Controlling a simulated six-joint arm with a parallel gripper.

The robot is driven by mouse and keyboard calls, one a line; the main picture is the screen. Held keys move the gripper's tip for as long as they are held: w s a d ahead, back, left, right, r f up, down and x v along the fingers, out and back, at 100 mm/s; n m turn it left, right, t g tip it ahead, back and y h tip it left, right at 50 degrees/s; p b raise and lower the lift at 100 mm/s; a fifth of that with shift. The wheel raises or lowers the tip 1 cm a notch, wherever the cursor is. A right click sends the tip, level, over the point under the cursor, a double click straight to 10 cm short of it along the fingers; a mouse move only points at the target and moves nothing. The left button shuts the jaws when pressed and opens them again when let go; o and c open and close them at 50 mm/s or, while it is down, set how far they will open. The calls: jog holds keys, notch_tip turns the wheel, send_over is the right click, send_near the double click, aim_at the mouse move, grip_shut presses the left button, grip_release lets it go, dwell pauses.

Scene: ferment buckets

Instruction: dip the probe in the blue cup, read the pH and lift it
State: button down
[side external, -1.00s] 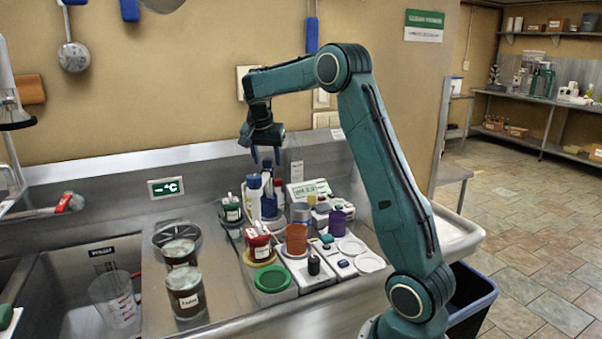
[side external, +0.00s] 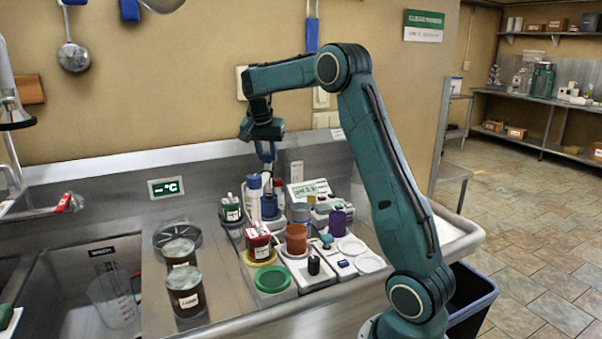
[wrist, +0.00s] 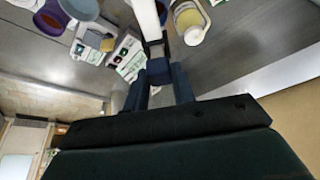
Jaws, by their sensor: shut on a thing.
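My gripper (side external: 267,160) points down over the back of the tray group and is shut on the blue probe (side external: 268,183). In the wrist view, the blue top of the probe (wrist: 158,70) sits between my two fingers. The blue cup (side external: 269,207) stands directly below my gripper, and the probe is upright over or in it. I cannot tell how deep its tip is, because the tip is hidden. The pH meter (side external: 305,189) stands just right of the cup with its greenish display lit; its digits are too small to read surely.
A white bottle (side external: 254,196) stands close left of the cup, and a grey cup (side external: 300,213) close right. A red container (side external: 258,242), an orange cup (side external: 296,238) and a purple cup (side external: 337,221) stand in front. Two dark jars (side external: 185,291) are at left, beside the sink.

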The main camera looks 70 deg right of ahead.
jog(key=shift+r, duration=2.3)
jog(key=c, duration=1.2)
grip_release()
jog(key=shift+o, duration=0.2)
jog(key=v, duration=0.7)
jog(key=shift+a+r, duration=0.1)
jog(key=shift+r, duration=0.05)
